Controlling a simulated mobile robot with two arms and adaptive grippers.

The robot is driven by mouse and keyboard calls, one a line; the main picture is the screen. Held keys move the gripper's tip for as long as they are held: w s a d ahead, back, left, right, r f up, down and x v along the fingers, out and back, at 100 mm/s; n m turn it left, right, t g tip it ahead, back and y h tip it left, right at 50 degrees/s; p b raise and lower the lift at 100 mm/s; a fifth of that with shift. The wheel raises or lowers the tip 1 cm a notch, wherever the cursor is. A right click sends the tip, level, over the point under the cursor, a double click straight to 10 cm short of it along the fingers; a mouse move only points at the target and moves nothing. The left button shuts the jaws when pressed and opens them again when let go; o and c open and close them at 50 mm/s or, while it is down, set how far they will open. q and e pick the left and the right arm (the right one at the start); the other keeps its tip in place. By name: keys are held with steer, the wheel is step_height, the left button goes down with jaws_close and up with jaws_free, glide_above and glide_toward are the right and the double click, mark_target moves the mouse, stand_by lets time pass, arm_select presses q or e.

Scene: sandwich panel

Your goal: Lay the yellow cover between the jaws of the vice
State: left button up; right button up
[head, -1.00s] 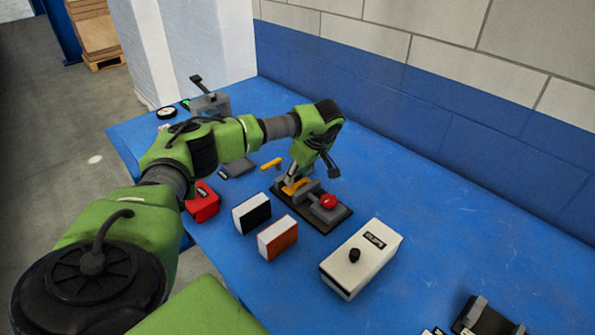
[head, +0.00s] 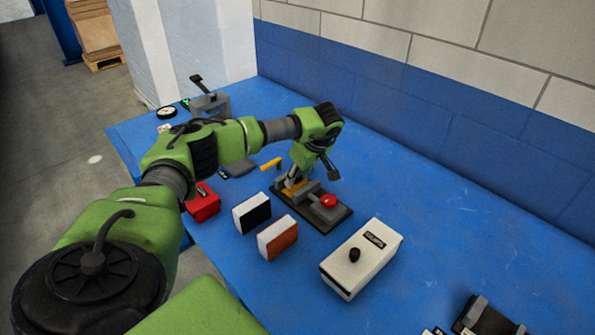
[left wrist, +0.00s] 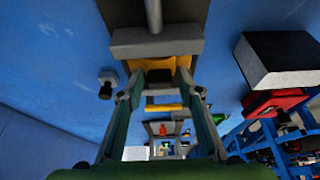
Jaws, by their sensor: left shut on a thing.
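The vice (head: 328,213) stands on a dark base in the middle of the blue bench, with a red knob (head: 328,201) at its near right end. The yellow cover (head: 296,188) is at the vice's far left end, by the grey jaws. My left gripper (left wrist: 158,82) is shut on the yellow cover and points down over the vice. In the left wrist view the cover (left wrist: 150,66) shows between the fingertips, close against a grey jaw (left wrist: 157,42). The fingers hide part of it, so I cannot tell how deep it sits. My right gripper is not in view.
A white box with a black knob (head: 361,258) is in front. A yellow-handled item (head: 271,163) lies behind. The bench's right side is mostly clear.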

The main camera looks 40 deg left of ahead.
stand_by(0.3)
arm_select(q)
steer(key=o, duration=1.6)
steer(key=shift+c, duration=0.2)
steer(key=shift+r, duration=0.1)
steer(key=shift+r+p, duration=3.35)
steer(key=shift+r, duration=0.8)
